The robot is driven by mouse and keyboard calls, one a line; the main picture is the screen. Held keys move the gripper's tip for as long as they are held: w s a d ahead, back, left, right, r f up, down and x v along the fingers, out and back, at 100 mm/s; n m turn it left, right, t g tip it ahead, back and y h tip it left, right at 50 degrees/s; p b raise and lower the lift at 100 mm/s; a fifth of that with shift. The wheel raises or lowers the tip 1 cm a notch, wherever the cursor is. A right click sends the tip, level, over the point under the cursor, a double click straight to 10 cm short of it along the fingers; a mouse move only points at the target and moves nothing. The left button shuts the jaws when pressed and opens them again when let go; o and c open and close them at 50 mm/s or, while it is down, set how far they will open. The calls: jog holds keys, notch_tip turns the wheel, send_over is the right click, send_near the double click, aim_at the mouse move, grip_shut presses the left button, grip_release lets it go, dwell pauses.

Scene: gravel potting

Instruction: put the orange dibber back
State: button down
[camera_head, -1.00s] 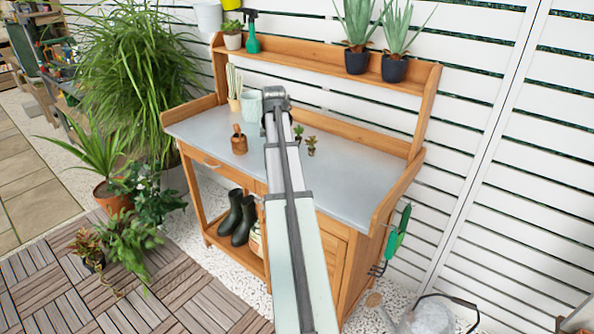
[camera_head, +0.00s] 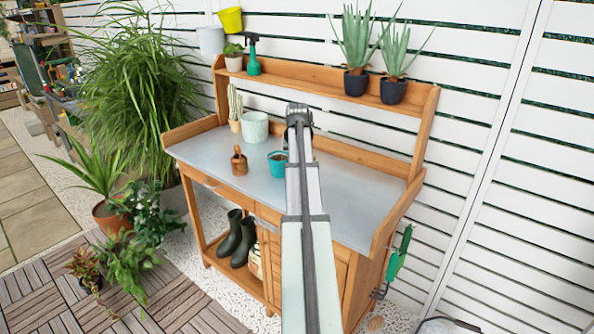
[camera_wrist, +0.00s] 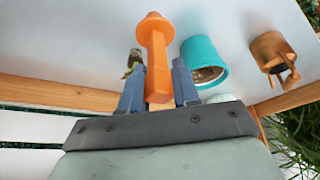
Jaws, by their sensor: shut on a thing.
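The orange dibber (camera_wrist: 156,52) is gripped between the blue fingers of my gripper (camera_wrist: 160,90) in the wrist view, its wide round end pointing away from the palm. The gripper is shut on it, above the grey bench top (camera_head: 205,150). In the head view my arm hides the fingers and the dibber. A small brown wooden holder (camera_head: 239,163) stands on the left part of the bench; it also shows in the wrist view (camera_wrist: 270,48), right of the dibber. A teal pot (camera_head: 277,165) with dark fill stands between them, also in the wrist view (camera_wrist: 204,58).
A mint pot (camera_head: 255,127) and a cactus pot (camera_head: 235,125) stand at the back left of the bench. A small plant (camera_wrist: 133,60) is left of the dibber in the wrist view. The right part of the bench top (camera_head: 360,195) looks clear.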

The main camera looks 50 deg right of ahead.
jog(key=shift+f, duration=2.35)
jog(key=shift+f, duration=0.1)
jog(key=c, duration=0.8)
grip_release()
jog(key=v, duration=1.2)
jog(key=shift+o, duration=0.2)
